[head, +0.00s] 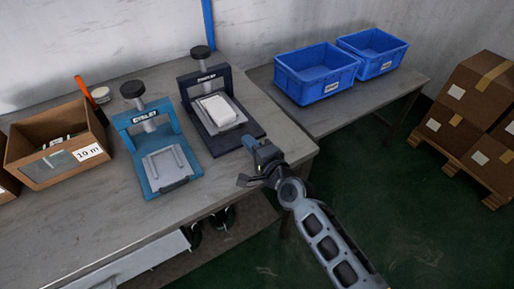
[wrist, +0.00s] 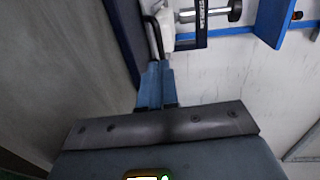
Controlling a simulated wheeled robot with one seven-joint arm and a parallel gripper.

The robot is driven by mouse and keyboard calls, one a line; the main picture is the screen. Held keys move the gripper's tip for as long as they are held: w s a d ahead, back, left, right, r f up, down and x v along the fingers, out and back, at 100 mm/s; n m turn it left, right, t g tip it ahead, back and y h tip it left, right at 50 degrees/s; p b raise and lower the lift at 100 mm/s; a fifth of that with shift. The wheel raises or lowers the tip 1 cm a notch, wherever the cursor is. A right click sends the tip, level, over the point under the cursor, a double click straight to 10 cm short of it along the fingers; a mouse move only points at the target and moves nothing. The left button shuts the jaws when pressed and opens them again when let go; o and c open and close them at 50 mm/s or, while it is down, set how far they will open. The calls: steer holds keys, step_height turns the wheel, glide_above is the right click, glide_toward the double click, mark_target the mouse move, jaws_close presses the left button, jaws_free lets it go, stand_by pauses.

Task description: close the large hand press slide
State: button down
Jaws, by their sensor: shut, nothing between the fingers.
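A dark navy hand press (head: 207,78) stands on the workbench, its lower slide (head: 228,134) extending out in front of the frame. A white block (head: 218,110) lies on that slide. A light blue hand press (head: 145,118) stands to its left, with a grey metal plate (head: 160,160) on its base. The pictures do not label either press as the large one. My gripper (head: 249,143) is shut and empty at the front end of the dark slide. In the wrist view its fingers (wrist: 155,72) sit just below a black handle (wrist: 153,36); whether they touch it is unclear.
A cardboard box (head: 58,166) marked "10 m" and an orange-handled tool (head: 84,90) are at the left of the bench. Blue crates (head: 316,86) stand on a side table at the back right. Stacked cartons (head: 470,110) stand at far right. The front bench top is clear.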

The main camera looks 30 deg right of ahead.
glide_toward(229, 119)
steer(key=shift+w+f, duration=0.65)
steer(key=shift+w, duration=0.15)
steer(key=shift+a, duration=0.1)
steer(key=w+b, duration=0.1)
steer(key=w, duration=0.3)
steer(key=shift+w, duration=0.35)
steer(key=shift+w+r, duration=0.1)
steer(key=shift+r, duration=0.1)
